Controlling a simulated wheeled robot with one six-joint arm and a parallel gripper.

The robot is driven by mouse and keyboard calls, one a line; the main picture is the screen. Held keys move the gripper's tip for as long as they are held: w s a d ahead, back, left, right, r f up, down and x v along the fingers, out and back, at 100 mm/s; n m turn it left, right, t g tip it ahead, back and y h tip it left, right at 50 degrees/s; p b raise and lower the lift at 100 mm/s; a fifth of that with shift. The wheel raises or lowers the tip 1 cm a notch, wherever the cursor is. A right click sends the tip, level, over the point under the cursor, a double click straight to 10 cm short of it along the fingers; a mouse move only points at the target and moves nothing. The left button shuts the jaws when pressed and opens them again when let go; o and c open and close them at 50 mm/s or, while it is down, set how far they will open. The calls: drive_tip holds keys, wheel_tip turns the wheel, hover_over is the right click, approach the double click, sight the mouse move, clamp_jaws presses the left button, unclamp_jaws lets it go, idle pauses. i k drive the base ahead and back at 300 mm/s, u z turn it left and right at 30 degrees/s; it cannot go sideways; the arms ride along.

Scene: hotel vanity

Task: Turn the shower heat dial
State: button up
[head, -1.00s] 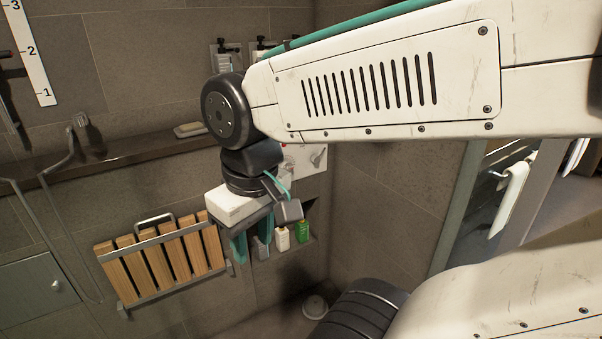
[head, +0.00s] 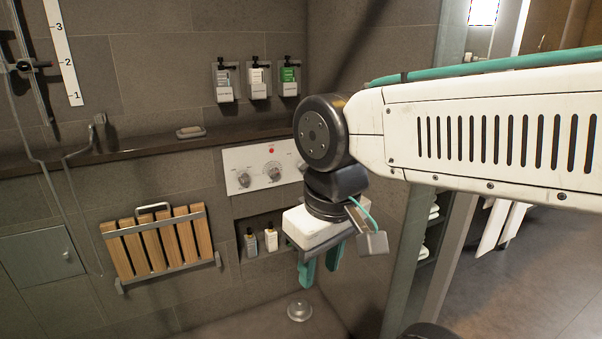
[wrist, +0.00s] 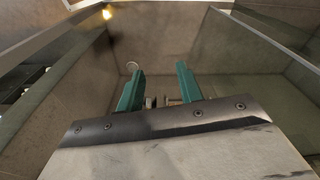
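A white shower control panel (head: 232,160) is on the tiled wall in the head view. It has a round knob at its left (head: 243,179), a larger middle dial (head: 273,172) with marks around it, and a red dot above. My arm partly hides the panel's right end. I cannot read which knob is the heat dial. My gripper (head: 320,266) hangs below and right of the panel, fingers pointing down, apart from it. In the wrist view its teal fingers (wrist: 158,72) are open with nothing held between them. The panel is not recognisable there.
A dark ledge (head: 150,146) with a soap dish (head: 190,132) runs left of the panel. A folded wooden seat (head: 160,245) is on the wall at lower left. A niche (head: 245,226) with bottles lies below the panel. Dispensers (head: 258,84) hang above. Glass partition at right.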

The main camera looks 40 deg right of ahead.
sight(273, 171)
drive_tip(key=u, duration=0.2)
drive_tip(key=i, duration=1.2)
drive_tip(key=z, duration=0.7)
